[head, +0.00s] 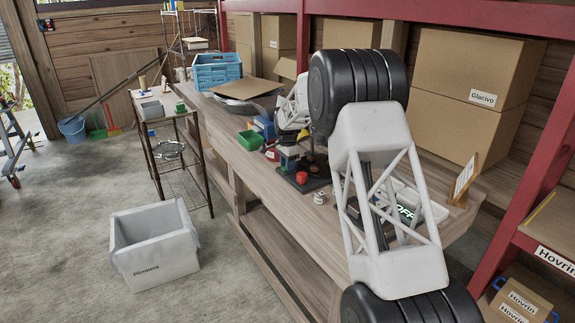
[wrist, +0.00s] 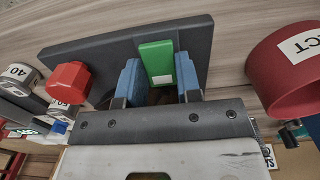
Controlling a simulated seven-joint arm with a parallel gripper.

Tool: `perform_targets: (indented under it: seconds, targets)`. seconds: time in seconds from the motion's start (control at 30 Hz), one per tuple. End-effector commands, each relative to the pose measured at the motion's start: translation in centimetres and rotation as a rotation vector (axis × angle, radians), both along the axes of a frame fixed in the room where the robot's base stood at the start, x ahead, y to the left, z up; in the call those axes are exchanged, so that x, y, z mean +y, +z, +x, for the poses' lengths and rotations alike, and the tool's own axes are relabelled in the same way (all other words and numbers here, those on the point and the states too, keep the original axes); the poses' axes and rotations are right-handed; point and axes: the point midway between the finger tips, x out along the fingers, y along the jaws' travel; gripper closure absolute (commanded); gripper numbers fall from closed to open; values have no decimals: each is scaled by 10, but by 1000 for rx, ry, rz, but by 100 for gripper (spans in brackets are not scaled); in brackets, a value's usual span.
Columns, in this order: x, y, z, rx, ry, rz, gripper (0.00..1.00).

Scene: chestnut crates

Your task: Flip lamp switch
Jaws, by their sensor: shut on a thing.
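In the wrist view, a green block (wrist: 156,52) with a small white patch stands on a dark grey base (wrist: 85,52); it may be the switch, but I cannot tell for sure. A red faceted knob (wrist: 69,80) sits on the base to its left. My gripper (wrist: 158,72) has its blue fingers on either side of the green block and is shut on it. In the head view, the dark base (head: 296,185) and red knob (head: 302,177) are on the workbench, and my arm hides part of that area. No lamp is clearly visible.
In the wrist view, a red cylinder (wrist: 291,75) lies close on the right and labelled cylinders (wrist: 19,78) on the left. Cardboard boxes (head: 470,60) fill the shelf behind.

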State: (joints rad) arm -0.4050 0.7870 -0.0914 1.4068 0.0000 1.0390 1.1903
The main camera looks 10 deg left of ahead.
Motion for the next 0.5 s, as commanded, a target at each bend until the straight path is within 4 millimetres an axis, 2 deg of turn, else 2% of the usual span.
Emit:
perform_targets:
  seconds: [0.27, 0.5]
  targets:
    - [-1, 0, 1, 35, -3, 33, 92]
    - [-4, 0, 4, 135, -4, 134, 92]
